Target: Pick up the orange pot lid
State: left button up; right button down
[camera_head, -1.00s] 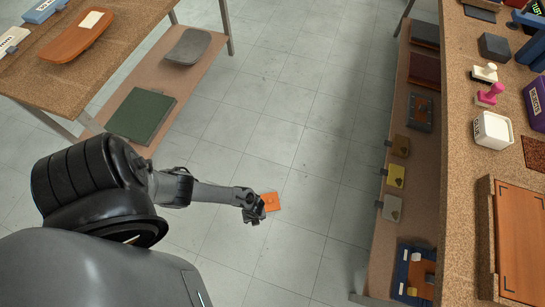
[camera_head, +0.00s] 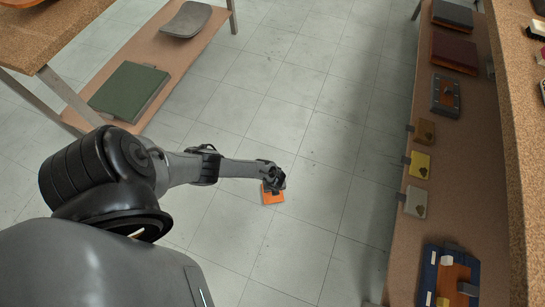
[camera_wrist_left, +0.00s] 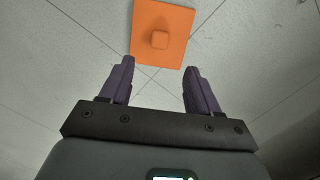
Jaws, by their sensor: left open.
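The orange pot lid (camera_head: 272,199) is a flat square with a small raised knob in its middle. It lies on the grey tiled floor. In the left wrist view the lid (camera_wrist_left: 160,34) is at the top, beyond my fingertips, with its knob nearly centred between them. My left gripper (camera_wrist_left: 159,72) is open and empty, with its two dark purple fingers spread apart. In the head view my left gripper (camera_head: 272,186) is above the lid and hides its upper part. My right gripper is not in view.
A low shelf (camera_head: 470,215) along the right holds several small blocks and boxes. A shelf (camera_head: 150,52) at the upper left holds a green box (camera_head: 128,91) and a grey curved piece (camera_head: 187,19). The floor between them (camera_head: 300,90) is clear.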

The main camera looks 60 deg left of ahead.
pick_arm(q)
jog(key=f+b, duration=0.2)
jog(key=f, duration=0.1)
jog(key=shift+a+f, duration=0.2)
jog(key=shift+f, duration=0.1)
jog(key=f+b, duration=0.1)
jog(key=a+f+b, duration=0.1)
jog(key=f+b, duration=0.3)
jog(key=shift+w+a+f, duration=0.1)
jog(key=shift+w+a, duration=0.1)
jog(key=shift+a, duration=0.1)
jog(key=c, duration=1.1)
